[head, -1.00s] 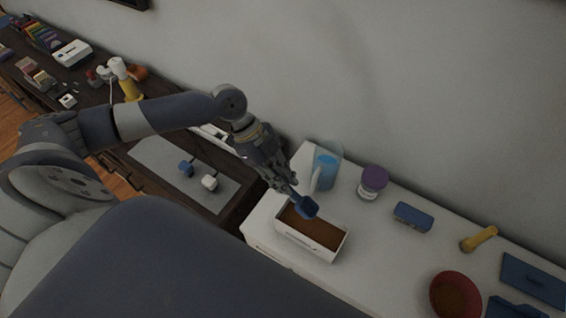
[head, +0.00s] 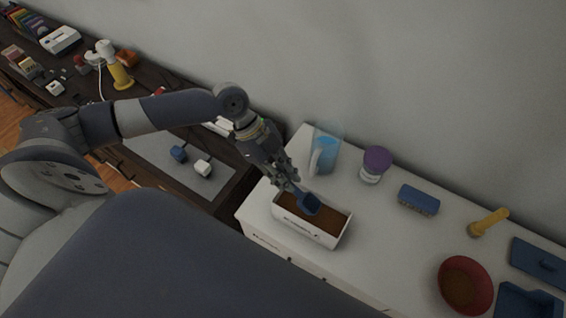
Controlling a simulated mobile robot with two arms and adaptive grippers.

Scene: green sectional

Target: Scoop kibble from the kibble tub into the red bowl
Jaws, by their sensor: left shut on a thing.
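The kibble tub (head: 291,232) is a white open box with brown kibble (head: 322,230) inside, on the white counter. My left gripper (head: 290,184) is shut on a blue scoop (head: 309,203) by its handle, at the tub's back left. The scoop's head is over the kibble, at about rim height; I cannot tell whether it touches the kibble. The red bowl (head: 466,284) stands to the right on the same counter, with brown contents in it. My right gripper is not in view.
A pitcher with blue liquid (head: 325,157) stands close behind the tub. A purple-lidded jar (head: 375,164), a blue brush (head: 418,200), a yellow-handled tool (head: 488,222) and a blue dustpan (head: 527,302) are farther right. The counter between tub and bowl is clear.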

